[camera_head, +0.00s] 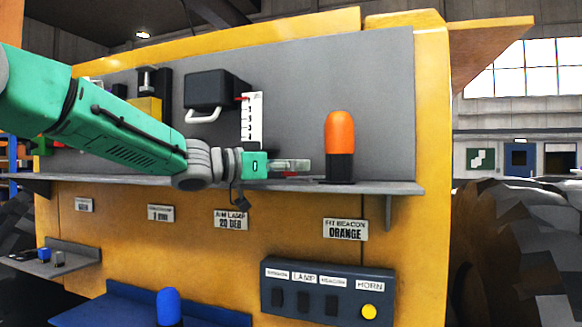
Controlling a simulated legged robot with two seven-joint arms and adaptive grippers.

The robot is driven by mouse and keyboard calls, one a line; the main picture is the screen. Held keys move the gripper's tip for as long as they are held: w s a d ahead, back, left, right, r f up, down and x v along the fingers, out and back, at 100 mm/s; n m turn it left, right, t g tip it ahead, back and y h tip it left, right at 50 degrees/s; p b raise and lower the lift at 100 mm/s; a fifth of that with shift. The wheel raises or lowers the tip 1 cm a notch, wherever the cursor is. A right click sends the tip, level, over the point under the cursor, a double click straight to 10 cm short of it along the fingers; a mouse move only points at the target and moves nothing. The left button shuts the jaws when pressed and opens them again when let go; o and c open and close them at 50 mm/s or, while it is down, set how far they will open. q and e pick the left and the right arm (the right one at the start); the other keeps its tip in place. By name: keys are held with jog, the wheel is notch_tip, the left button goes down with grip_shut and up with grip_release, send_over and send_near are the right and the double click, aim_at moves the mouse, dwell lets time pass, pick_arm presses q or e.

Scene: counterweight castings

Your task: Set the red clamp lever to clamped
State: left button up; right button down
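I cannot make out a clear red clamp lever. A small red part (241,99) shows between the black lamp box (211,88) and a white scale strip (252,118); it is too small to tell whether it is a lever or a pointer. The lamp box has a pale curved handle (203,116). My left gripper (303,165) is below and right of the scale, just above the grey shelf, pointing right. Its fingers are seen edge-on, so their opening is unclear. My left arm hides part of the panel and shelf. My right gripper is out of view.
An orange beacon (340,134) on a black base stands on the grey shelf (390,187), right of my gripper. Below are label plates (345,230) and a switch box (327,292) with a yellow button. A blue-topped object (168,306) is at the bottom. The grey panel above the beacon is clear.

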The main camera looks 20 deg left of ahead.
pick_arm(q)
jog(key=shift+d, duration=0.3)
grip_shut()
jog(key=shift+w+a+f, duration=0.1)
jog(key=shift+w+a, duration=0.1)
jog(key=shift+a, duration=0.25)
jog(key=shift+w+a+f, duration=0.1)
jog(key=shift+w+a, duration=0.1)
jog(key=shift+a, duration=0.25)
jog(key=shift+m+g+h, duration=0.5)
jog(key=shift+m+g, duration=0.1)
jog(key=shift+g, duration=0.1)
